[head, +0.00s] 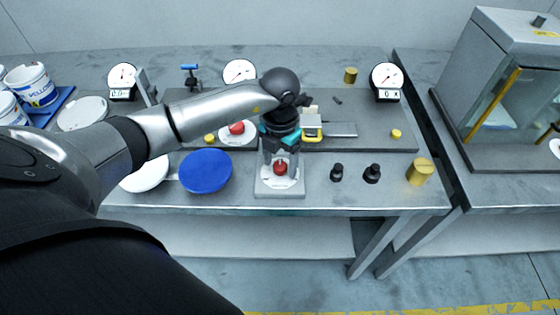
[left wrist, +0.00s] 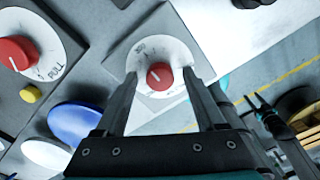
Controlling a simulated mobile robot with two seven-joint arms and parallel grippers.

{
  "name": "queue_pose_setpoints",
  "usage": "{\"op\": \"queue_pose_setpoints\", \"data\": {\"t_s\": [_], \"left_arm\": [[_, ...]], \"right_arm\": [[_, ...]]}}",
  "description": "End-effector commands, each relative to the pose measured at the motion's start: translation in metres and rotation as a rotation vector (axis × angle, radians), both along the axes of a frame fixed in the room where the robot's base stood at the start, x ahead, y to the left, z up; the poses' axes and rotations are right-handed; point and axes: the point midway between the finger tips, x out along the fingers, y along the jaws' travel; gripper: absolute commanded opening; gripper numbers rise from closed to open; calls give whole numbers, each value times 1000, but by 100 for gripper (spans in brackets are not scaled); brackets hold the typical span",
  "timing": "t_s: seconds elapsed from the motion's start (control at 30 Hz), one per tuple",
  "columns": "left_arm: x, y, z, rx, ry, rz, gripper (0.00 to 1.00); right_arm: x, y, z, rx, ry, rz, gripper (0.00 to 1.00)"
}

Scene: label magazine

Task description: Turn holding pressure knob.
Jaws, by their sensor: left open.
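A red knob (head: 280,168) stands on a white round dial on a grey square plate (head: 279,190) at the table's front. It also shows in the left wrist view (left wrist: 159,75), with a light pointer mark and dial print too small to read surely. My left gripper (head: 281,163) points down over this knob. Its two fingers stand open on either side, with visible gaps to the knob in the left wrist view.
A blue disc (head: 206,171) lies left of the front plate. Two black knobs (head: 337,172) (head: 372,173) and a brass cylinder (head: 420,171) stand to the right. Gauges (head: 387,77) line the back. A glass-fronted cabinet (head: 515,85) stands at the right.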

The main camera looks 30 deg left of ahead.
Motion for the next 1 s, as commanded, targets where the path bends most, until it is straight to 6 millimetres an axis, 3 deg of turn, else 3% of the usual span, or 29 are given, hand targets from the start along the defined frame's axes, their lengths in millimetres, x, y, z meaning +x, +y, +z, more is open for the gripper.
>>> {"op": "queue_pose_setpoints", "data": {"t_s": [0.17, 0.8, 1.0], "left_arm": [[0, 0, 0, 0, 1, 0, 72], [0, 0, 0, 0, 1, 0, 0], [0, 0, 0, 0, 0, -4, 0]], "right_arm": [[0, 0, 0, 0, 0, 0, 52], [0, 1, 0, 1, 0, -2, 52], [-1, 0, 0, 1, 1, -2, 52]]}}
